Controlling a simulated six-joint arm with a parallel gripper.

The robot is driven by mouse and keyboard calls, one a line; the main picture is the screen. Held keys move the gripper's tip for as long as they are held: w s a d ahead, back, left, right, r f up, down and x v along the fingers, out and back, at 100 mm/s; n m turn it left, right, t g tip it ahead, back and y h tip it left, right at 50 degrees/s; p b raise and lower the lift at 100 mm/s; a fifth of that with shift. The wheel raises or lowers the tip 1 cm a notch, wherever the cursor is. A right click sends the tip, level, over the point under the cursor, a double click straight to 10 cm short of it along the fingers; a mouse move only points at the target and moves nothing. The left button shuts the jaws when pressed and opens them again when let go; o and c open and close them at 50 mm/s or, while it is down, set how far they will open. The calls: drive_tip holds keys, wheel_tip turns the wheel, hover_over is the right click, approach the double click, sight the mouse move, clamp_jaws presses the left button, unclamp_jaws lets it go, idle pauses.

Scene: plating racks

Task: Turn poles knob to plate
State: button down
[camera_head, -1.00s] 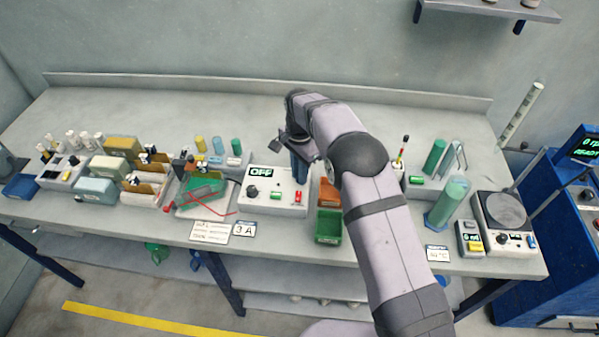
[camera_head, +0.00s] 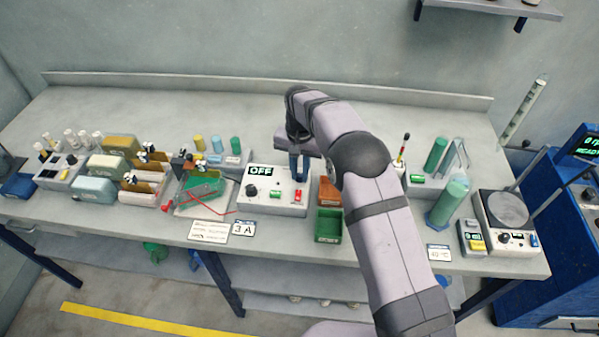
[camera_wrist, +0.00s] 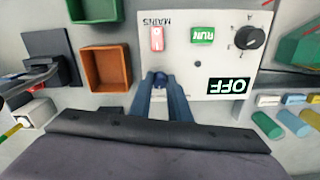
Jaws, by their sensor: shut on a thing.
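The grey control box (camera_head: 262,204) stands on the bench with its display reading OFF (camera_head: 261,171). Its face also shows in the wrist view (camera_wrist: 215,60). My gripper (camera_head: 299,180) points down at the box's right part. In the wrist view its blue fingers (camera_wrist: 160,78) are shut around a small knob on the face, taken as the poles knob, mostly hidden between the fingertips. Its pointer and markings cannot be read. A black dial (camera_wrist: 250,38), a green RUN button (camera_wrist: 202,35) and a red MAINS switch (camera_wrist: 157,38) are apart from the fingers.
An orange bin (camera_head: 329,192) and a green bin (camera_head: 328,226) stand right of the box. A green rack with red wire (camera_head: 203,186) is close on its left.

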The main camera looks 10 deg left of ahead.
sight(301, 175)
drive_tip(key=n, duration=0.5)
drive_tip(key=shift+d+n, duration=0.1)
drive_tip(key=shift+n, duration=0.2)
drive_tip(key=n, duration=0.5)
drive_tip(key=shift+w, duration=0.1)
drive_tip(key=shift+r+n, duration=0.1)
drive_tip(key=shift+n, duration=0.2)
drive_tip(key=c, duration=1.7)
unclamp_jaws()
drive_tip(key=shift+o, duration=0.2)
drive_tip(key=shift+r+b, duration=1.4)
drive_tip(key=shift+r, duration=2.25)
drive_tip(key=shift+d, duration=0.1)
